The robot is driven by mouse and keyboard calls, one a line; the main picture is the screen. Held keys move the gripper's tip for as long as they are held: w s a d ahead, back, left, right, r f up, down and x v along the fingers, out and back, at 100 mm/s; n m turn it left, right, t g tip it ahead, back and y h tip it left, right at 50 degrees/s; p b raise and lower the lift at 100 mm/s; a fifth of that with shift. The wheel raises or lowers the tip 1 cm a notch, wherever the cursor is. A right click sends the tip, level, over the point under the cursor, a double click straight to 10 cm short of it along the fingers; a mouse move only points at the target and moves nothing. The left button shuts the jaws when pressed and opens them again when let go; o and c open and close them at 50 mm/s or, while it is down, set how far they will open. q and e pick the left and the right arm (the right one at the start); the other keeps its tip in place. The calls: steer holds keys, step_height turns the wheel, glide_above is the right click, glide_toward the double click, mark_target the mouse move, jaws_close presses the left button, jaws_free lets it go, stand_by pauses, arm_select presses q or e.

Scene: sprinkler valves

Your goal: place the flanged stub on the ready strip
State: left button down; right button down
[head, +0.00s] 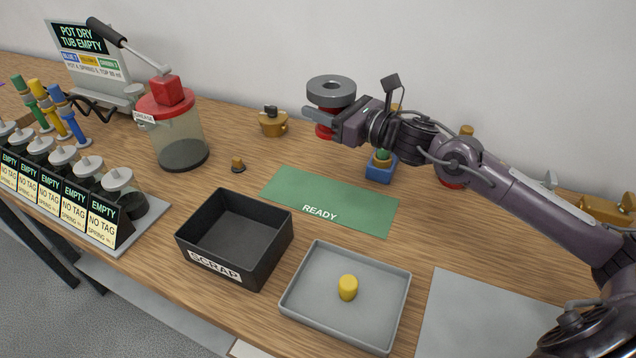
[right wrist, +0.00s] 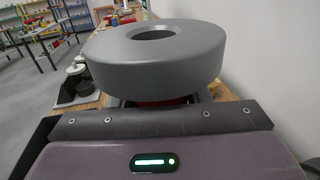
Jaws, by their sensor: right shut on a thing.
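The flanged stub (head: 330,91) has a wide grey ring-shaped flange with a hole in its top and a red part beneath. My right gripper (head: 325,127) is shut on it below the flange and holds it roughly upright, above the table at the back. In the right wrist view, the grey flange (right wrist: 155,65) hides most of the red part and the fingertips. The ready strip (head: 300,190) is a flat green mat, empty, in front of and below the held stub. My left gripper is not in view.
A black scrap box (head: 215,275) and a grey tray (head: 300,310) with a yellow cylinder (head: 347,287) stand in front of the strip. A small brass piece (head: 238,165) lies left of it. A blue-based valve (head: 380,168) stands at its back right, under my arm.

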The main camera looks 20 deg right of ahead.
step_height(320, 180, down, 14)
steer(key=shift+f+p, duration=0.1)
steer(key=shift+p, duration=0.65)
step_height(320, 180, down, 4)
steer(key=shift+r, duration=0.1)
steer(key=c, duration=1.2)
jaws_free()
steer(key=shift+f, duration=0.35)
steer(key=o, duration=0.4)
steer(key=shift+o, duration=0.2)
steer(key=shift+r, duration=0.1)
